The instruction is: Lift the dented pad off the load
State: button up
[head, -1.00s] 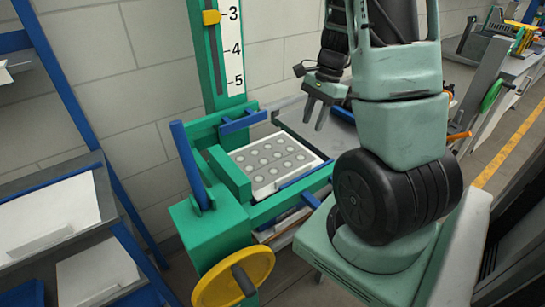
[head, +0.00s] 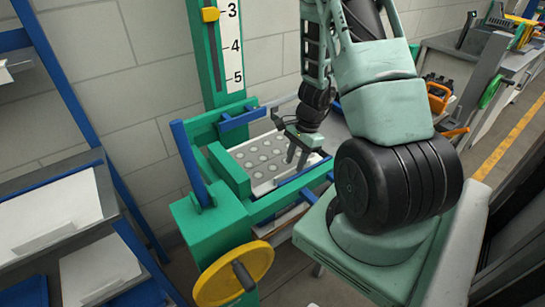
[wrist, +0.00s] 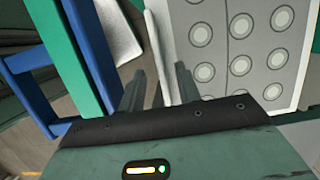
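The dented pad (head: 258,154) is a pale sheet with rows of round dimples. It lies flat inside the green press frame in the head view, its right part hidden by my gripper. In the wrist view the pad (wrist: 222,45) fills the upper right, with a thin white upright strip (wrist: 157,45) along its left side. My gripper (head: 296,159) is over the pad's right edge. In the wrist view the fingers of my gripper (wrist: 160,75) are apart, with the strip running between them. I cannot tell whether they touch it. The load under the pad is hidden.
A green frame with blue bars (head: 292,183) borders the pad. A green post with a number scale (head: 232,45) rises behind, and a yellow handwheel (head: 232,277) is in front. A blue-posted shelf (head: 100,205) stands at left. A bench (head: 480,60) is at right.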

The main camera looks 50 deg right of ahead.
jog(key=shift+x, duration=1.05)
grip_shut()
